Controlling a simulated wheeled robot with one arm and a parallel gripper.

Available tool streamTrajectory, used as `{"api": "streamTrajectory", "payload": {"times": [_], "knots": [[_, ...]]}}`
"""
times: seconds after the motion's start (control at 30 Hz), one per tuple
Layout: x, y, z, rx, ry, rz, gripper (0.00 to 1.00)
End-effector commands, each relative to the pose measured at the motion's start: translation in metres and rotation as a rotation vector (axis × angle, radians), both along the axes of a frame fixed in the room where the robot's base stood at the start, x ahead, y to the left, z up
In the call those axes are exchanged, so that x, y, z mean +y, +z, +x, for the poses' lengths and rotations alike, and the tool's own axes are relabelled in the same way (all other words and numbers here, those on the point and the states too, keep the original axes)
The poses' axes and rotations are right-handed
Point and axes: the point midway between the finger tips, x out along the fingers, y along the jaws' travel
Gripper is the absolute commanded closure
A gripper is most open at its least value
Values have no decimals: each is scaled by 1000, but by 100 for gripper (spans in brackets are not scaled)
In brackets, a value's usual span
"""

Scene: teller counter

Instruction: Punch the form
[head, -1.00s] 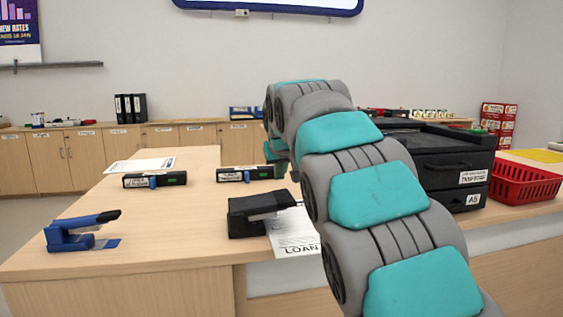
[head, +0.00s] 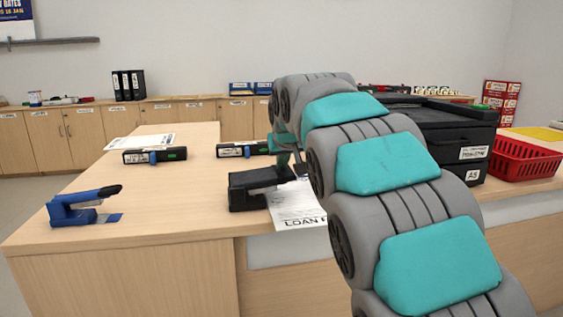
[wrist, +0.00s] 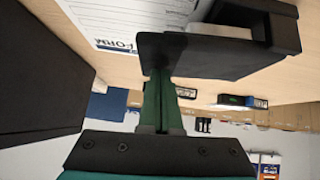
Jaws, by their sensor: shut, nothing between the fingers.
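The black hole punch (head: 250,190) sits near the counter's front edge; it also shows in the wrist view (wrist: 225,60). The white loan form (head: 298,210) lies against the punch's right side and reaches over the front edge; its printed sheet shows in the wrist view (wrist: 125,18). Whether its edge is inside the punch slot I cannot tell. My gripper (head: 298,172) is at the back right of the punch, partly hidden by my arm. In the wrist view its green fingers (wrist: 157,75) are together and empty, right at the punch's dark end; contact is unclear.
A blue stapler-like tool (head: 82,208) stands at the left of the counter (head: 150,230). Two black label-bearing devices (head: 155,156) and a paper (head: 140,142) lie behind. Black trays (head: 445,140) and a red basket (head: 525,158) stand at right.

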Motion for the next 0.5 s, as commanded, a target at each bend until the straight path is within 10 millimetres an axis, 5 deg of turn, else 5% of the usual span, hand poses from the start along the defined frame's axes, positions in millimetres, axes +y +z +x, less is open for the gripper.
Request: {"api": "streamTrajectory", "payload": {"times": [0.5], "knots": [[-11, -51, 3, 109, 0, 364, 100]]}}
